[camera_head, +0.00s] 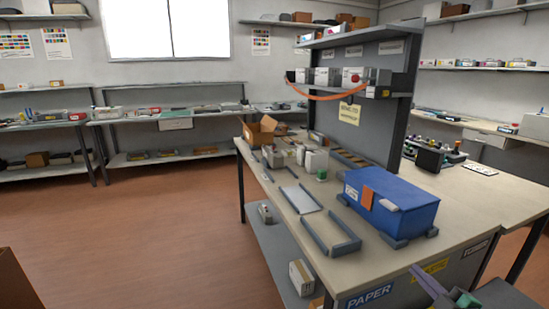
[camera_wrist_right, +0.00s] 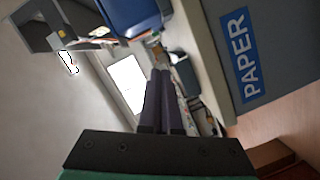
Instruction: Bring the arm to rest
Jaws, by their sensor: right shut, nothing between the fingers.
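My right gripper (camera_head: 416,270) shows at the lower right of the head view, in front of the workbench's near edge. Its dark purple fingers also show in the right wrist view (camera_wrist_right: 161,73), side by side, shut and empty. The gripper is apart from the blue bin (camera_head: 405,192), which stands on the workbench (camera_head: 352,270) beyond it; the bin also shows in the right wrist view (camera_wrist_right: 132,14). My left gripper is in neither view.
Grey frames (camera_head: 330,240) and a small white tray (camera_head: 299,199) lie on the bench left of the bin. An open cardboard box (camera_head: 262,132) stands farther back. The PAPER label (camera_head: 369,297) marks the bench front. Open floor (camera_head: 160,220) lies left.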

